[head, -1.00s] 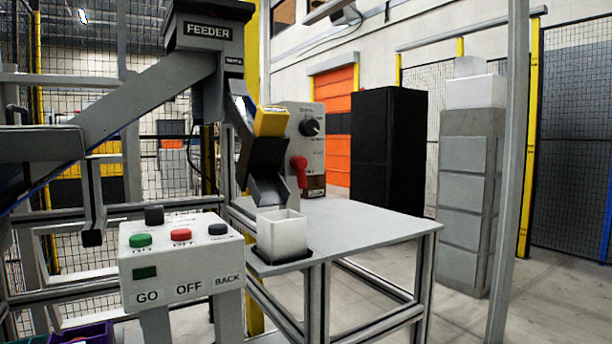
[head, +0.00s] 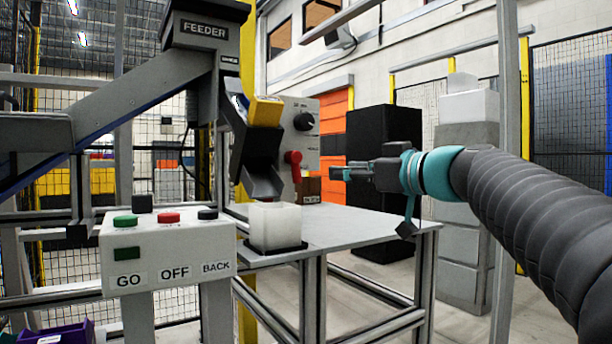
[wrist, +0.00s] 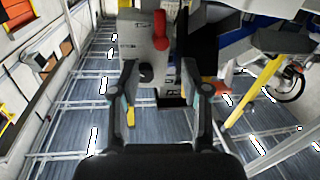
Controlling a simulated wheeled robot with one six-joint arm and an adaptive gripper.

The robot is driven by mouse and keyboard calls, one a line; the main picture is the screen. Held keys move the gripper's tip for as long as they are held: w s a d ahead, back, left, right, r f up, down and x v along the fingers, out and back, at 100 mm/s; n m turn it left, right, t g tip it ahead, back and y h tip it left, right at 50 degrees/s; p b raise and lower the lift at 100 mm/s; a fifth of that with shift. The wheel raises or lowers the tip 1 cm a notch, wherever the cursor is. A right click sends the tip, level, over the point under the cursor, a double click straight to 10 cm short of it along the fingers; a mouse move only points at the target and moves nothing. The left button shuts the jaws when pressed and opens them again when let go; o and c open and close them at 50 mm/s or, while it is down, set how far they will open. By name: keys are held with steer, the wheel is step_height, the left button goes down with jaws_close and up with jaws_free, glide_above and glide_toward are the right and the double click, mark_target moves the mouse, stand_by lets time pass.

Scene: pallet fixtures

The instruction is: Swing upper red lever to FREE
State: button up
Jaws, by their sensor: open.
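A red lever (head: 293,161) sits on the front of a grey control panel (head: 312,145), below a black knob (head: 304,121). Its end points downward; the lettering beside it is too small to read. In the wrist view the panel is upside down, with the red lever (wrist: 160,30) above the knob (wrist: 147,75). I see only one red lever clearly. My gripper (head: 334,174) is open and empty, to the right of the lever and apart from it, pointing left. The wrist view shows its two spread fingers (wrist: 160,74) with nothing between them.
A feeder chute (head: 262,150) with a yellow top hangs left of the panel, over a white bin (head: 275,226) on the grey table (head: 350,228). A button box (head: 168,250) stands at the front left. A brown block (head: 308,189) sits below the panel.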

mark_target(299, 170)
steer(key=p+x, duration=0.3)
steer(key=x, duration=1)
steer(key=shift+w+a, duration=0.1)
steer(key=shift+a, duration=0.1)
jaws_close()
